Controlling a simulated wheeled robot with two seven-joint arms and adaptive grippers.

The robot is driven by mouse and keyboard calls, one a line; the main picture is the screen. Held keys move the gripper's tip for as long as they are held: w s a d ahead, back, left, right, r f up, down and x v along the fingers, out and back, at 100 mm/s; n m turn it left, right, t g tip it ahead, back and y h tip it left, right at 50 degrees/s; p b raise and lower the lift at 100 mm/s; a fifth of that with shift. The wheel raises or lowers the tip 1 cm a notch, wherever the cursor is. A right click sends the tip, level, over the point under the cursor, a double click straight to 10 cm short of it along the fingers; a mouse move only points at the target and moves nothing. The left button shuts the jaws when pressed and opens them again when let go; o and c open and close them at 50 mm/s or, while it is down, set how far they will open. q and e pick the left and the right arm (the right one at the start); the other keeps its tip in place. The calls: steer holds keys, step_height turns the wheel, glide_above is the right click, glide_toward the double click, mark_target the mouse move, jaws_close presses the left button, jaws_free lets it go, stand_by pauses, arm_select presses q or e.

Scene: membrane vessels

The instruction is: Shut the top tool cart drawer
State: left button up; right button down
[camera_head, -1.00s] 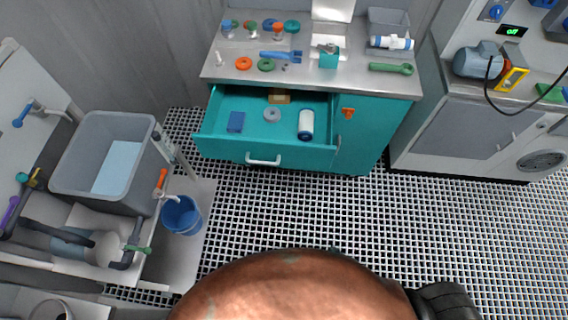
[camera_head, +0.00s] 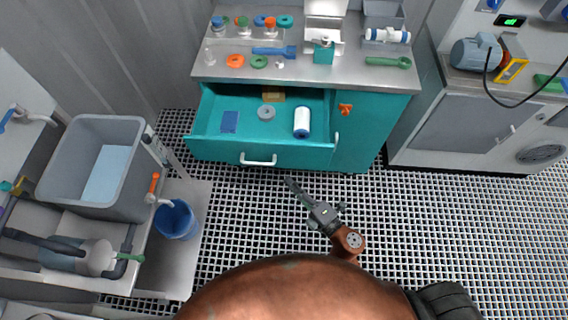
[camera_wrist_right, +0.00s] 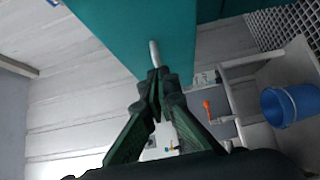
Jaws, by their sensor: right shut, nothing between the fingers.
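The teal top drawer (camera_head: 215,150) of the tool cart (camera_head: 370,130) is pulled out. Inside lie a blue block, a grey ring, a white and blue cylinder and a tan piece at the back. The drawer front carries a white bar handle (camera_head: 258,160). My right gripper (camera_head: 290,182) is in front of the drawer, to the right of the handle in the head view, its fingers together and empty. In the right wrist view the shut fingers (camera_wrist_right: 156,76) point toward the teal drawer front (camera_wrist_right: 170,35) and its pale handle (camera_wrist_right: 153,53); contact is unclear. My left gripper is out of view.
The cart top (camera_head: 215,72) holds rings, jars and tools. A grey sink basin (camera_head: 65,190) and a blue bucket (camera_head: 176,222) stand to the left. A grey cabinet (camera_head: 460,125) stands to the right. The grated floor before the cart is otherwise clear.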

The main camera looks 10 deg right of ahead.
mark_target(277, 156)
steer(key=w, duration=0.4)
steer(key=w+a, duration=0.1)
steer(key=w, duration=0.1)
steer(key=shift+w, duration=0.35)
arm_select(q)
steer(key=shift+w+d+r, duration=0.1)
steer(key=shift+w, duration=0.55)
arm_select(e)
steer(key=shift+w+d, duration=0.2)
steer(key=shift+w, duration=0.2)
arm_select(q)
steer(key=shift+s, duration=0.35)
